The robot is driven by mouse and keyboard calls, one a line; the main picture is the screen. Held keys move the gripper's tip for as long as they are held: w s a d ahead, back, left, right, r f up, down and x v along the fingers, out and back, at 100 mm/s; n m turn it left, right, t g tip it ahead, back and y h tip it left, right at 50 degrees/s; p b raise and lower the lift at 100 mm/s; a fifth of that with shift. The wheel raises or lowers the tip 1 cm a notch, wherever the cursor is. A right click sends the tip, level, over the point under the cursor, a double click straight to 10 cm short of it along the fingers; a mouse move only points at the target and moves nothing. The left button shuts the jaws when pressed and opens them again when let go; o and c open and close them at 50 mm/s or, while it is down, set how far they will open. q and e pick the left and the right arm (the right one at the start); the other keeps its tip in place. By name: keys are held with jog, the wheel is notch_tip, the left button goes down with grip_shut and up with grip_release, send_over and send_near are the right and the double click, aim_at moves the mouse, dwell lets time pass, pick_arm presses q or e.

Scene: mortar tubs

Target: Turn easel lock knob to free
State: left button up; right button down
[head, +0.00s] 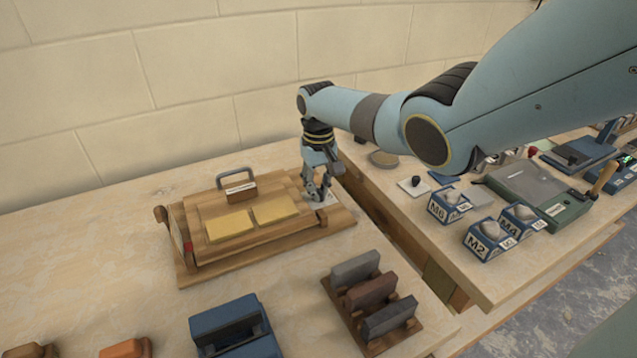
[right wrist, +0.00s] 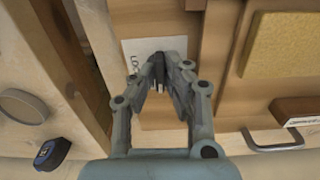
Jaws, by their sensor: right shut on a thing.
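The wooden easel (head: 205,249) lies on the left table, with two yellow panels (head: 264,211) on its board. At its right end is a white lock plate (head: 325,200); the plate, with partly covered lettering, also shows in the right wrist view (right wrist: 133,58). My right gripper (head: 318,198) points down over this plate. In the right wrist view its fingers (right wrist: 158,84) are closed together on a small dark knob (right wrist: 160,88), mostly hidden between the fingertips. Which way the knob is turned cannot be seen. My left gripper is not in view.
A grey handle (head: 234,174) stands up at the easel's back. A rack of grey and brown blocks (head: 364,305) and a blue holder (head: 232,328) stand in front. A gap separates the right table, which carries blue labelled tubs (head: 449,208) and a green-grey device (head: 540,195).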

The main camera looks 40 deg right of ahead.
aim_at(319, 190)
dwell(0.4)
jog(key=c, duration=1.4)
grip_release()
notch_tip(319, 190, up, 12)
jog(key=shift+f, duration=0.1)
